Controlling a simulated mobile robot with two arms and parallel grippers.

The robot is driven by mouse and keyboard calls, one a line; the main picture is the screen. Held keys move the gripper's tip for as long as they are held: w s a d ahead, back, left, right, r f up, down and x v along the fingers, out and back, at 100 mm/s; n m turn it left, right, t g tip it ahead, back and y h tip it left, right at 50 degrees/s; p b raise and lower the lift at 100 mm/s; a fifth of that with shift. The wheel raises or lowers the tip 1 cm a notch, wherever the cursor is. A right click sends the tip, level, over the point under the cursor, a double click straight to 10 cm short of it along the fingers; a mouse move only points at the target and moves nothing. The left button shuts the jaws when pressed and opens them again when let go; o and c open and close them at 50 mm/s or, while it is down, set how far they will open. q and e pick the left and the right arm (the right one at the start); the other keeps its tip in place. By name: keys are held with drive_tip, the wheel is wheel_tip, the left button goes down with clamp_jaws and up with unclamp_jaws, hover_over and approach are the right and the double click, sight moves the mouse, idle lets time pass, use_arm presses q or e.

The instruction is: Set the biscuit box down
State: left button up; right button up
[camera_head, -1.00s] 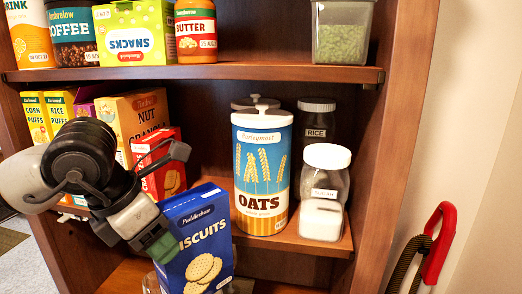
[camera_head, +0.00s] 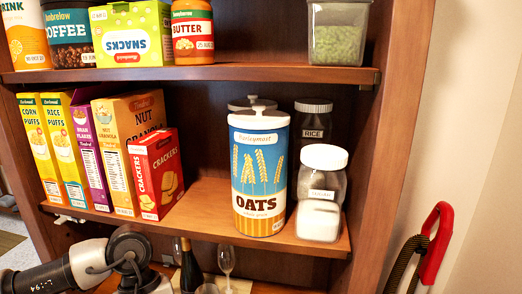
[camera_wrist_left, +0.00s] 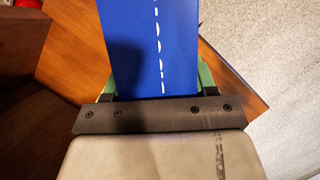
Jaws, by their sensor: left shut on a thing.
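The blue biscuit box (camera_wrist_left: 150,35) shows in the left wrist view as a plain blue face with a dashed white line. My left gripper (camera_wrist_left: 157,80) is shut on it, with green finger pads at both sides of the box. In the head view only part of my left arm shows, low at the left; the gripper and the box are out of that view. Whether the box touches a surface under it cannot be told. My right gripper is not in view.
On the middle shelf (camera_head: 205,212), a crackers box (camera_head: 157,175) and cereal boxes stand left, an oats canister (camera_head: 260,175) and jars right. Bare shelf lies between. Below are a bottle (camera_head: 191,268) and glasses (camera_head: 226,262). Wood and grey carpet (camera_wrist_left: 270,50) surround the box.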

use_arm(q)
drive_tip(key=s+f+m+y, duration=0.2)
drive_tip(key=s+f+m, duration=0.1)
drive_tip(key=f+m, duration=0.2)
drive_tip(key=shift+s+a+f+m+g+y, duration=0.15)
drive_tip(key=shift+a+f+m+g+y, duration=0.2)
drive_tip(key=shift+m, duration=0.45)
drive_tip(key=shift+f, duration=0.1)
